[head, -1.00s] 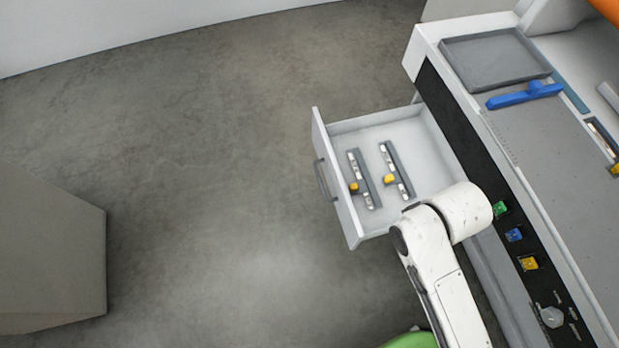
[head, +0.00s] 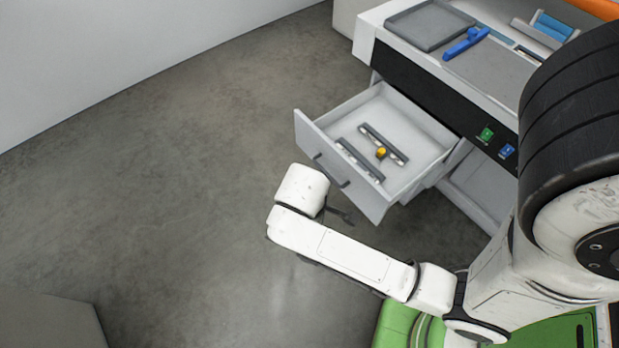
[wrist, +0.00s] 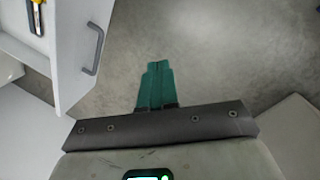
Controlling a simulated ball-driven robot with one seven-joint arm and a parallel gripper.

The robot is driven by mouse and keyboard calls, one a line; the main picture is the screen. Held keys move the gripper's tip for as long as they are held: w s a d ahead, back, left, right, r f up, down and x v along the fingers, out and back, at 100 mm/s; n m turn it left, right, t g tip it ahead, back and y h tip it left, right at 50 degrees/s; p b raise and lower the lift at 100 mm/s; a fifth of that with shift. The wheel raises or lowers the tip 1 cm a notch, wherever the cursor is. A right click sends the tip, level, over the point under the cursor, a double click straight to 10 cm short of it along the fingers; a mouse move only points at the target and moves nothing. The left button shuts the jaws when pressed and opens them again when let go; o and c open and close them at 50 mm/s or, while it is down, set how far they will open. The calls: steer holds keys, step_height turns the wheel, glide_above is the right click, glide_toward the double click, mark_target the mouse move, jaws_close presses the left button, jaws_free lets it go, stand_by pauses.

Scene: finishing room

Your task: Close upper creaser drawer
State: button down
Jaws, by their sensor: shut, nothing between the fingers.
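The upper creaser drawer (head: 312,138) is pulled out from the white creaser (head: 366,38).
A grey tray (head: 430,25) and a blue tool (head: 466,43) are on the creaser top. Green and blue buttons line its dark front. Bare floor (head: 190,150) lies left of the drawer.

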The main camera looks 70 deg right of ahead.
steer(key=w+d+f+n+g+h+b, duration=0.4)
steer(key=w+d+f+n+h+b, duration=0.15)
steer(key=f+b, duration=0.2)
steer(key=n+g+h+b, duration=0.3)
steer(key=n+h, duration=0.2)
glide_toward(340, 164)
steer(key=shift+y, duration=0.25)
steer(key=x, duration=0.5)
steer(key=shift+s, duration=0.1)
steer(key=shift+s+d, duration=0.3)
steer(key=shift+d, duration=0.35)
steer(key=shift+s+d, duration=0.1)
